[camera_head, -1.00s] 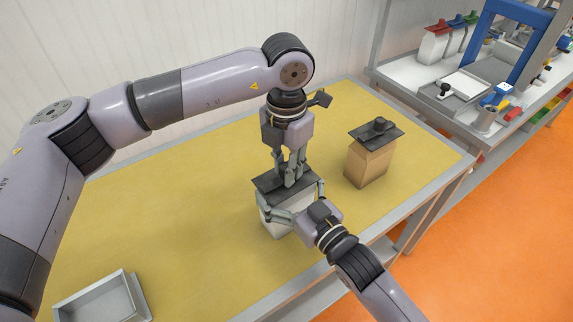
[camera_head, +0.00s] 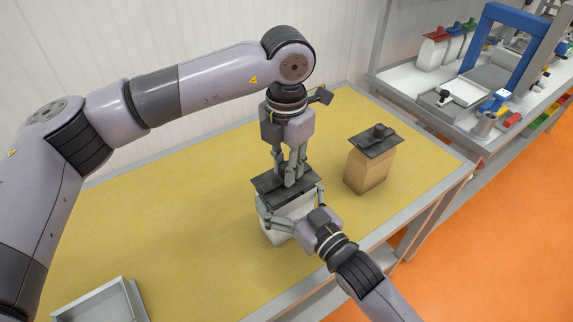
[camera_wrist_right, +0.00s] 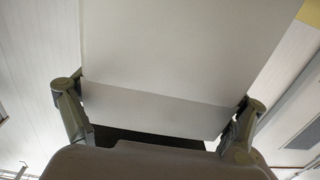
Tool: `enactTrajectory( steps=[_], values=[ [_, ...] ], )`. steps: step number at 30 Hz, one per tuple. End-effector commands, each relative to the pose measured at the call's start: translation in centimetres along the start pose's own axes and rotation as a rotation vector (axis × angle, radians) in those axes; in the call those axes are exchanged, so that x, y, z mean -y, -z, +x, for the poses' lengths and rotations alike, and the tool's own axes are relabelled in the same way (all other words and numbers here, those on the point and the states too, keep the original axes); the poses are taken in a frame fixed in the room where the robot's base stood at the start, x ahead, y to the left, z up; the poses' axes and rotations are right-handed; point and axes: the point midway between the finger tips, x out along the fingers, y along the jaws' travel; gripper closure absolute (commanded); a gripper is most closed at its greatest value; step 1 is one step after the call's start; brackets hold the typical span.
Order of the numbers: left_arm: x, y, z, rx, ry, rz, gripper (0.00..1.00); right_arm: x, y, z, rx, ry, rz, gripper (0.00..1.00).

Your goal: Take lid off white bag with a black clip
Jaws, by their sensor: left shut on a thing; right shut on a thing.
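The white bag (camera_head: 273,232) stands on the yellow table, with a flat black clip lid (camera_head: 268,183) at its top. My left gripper (camera_head: 290,182) points down from above and is shut on the lid's knob, which its fingers mostly hide. My right gripper (camera_head: 291,208) comes from the front right, below the lid, and is shut around the sides of the white bag. In the right wrist view the bag's pale face (camera_wrist_right: 180,60) fills the middle between the two fingers. I cannot tell whether there is a gap between lid and bag.
A brown bag (camera_head: 368,172) with a similar black lid (camera_head: 372,141) stands to the right. A grey open box (camera_head: 100,306) is at the table's front left. A shelf with several bags and a blue frame (camera_head: 484,40) stands at the back right. The table's left part is clear.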

Motion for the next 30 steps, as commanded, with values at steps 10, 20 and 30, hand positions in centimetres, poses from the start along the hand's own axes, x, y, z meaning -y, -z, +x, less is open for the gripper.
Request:
enactTrajectory(
  steps=[10, 20, 30],
  values=[
    [0.0, -0.1, -3.4, 0.002, 0.0, 0.0, 1.0, 0.0, 0.0, 0.0, 0.001, 0.0, 0.0, 0.59],
    [0.0, 0.0, -4.0, 0.0, 0.0, 0.0, 1.0, 0.0, 0.0, 0.0, 0.001, 0.0, 0.0, 0.06],
    [0.0, 0.0, -4.0, 0.0, 0.0, 0.0, 1.0, 0.0, 0.0, 0.0, 0.0, 0.0, 0.0, 0.0]
  ],
)
